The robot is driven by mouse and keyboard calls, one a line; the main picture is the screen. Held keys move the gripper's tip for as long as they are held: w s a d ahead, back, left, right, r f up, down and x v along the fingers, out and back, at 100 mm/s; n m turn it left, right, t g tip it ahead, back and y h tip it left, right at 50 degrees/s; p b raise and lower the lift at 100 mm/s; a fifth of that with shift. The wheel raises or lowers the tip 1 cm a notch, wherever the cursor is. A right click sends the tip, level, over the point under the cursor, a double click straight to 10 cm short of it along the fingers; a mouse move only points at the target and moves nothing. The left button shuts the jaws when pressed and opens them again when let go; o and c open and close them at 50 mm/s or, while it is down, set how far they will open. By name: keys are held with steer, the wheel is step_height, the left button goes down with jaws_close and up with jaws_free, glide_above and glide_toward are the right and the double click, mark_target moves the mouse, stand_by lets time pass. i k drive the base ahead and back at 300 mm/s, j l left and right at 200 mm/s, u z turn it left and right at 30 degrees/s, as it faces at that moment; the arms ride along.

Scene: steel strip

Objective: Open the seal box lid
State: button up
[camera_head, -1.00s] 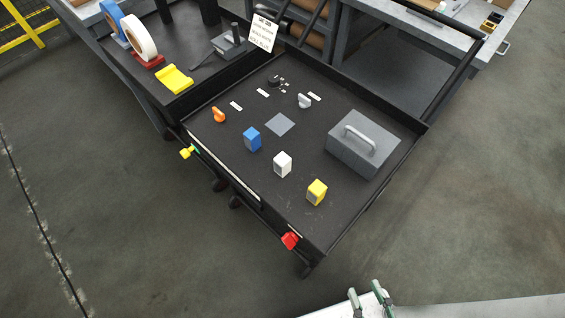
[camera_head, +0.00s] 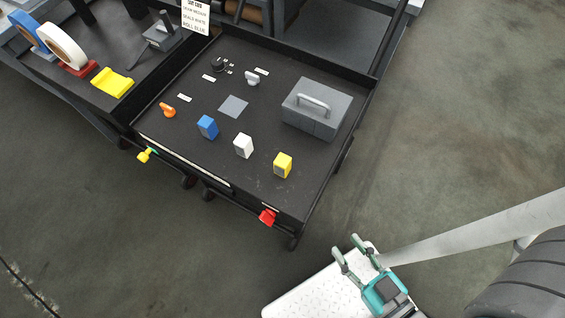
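The seal box (camera_head: 314,111) is a grey box with a light grey bar handle (camera_head: 313,103) on its lid. It sits at the right rear of the black cart tray (camera_head: 255,190), and its lid looks shut. My gripper (camera_head: 347,245) is at the lower right, well in front of the tray and apart from the box. Its two grey-green fingers are spread, with nothing seen between them.
Blue (camera_head: 207,127), white (camera_head: 243,146) and yellow (camera_head: 283,165) blocks stand along the tray's front. A red clamp-like piece (camera_head: 268,217) is at the front corner. Raised edges border the tray.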

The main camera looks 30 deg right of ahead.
mark_target(327, 106)
steer(key=l+z, duration=0.35)
steer(key=l, duration=0.45)
steer(key=l+z, duration=0.3)
steer(key=l, duration=0.5)
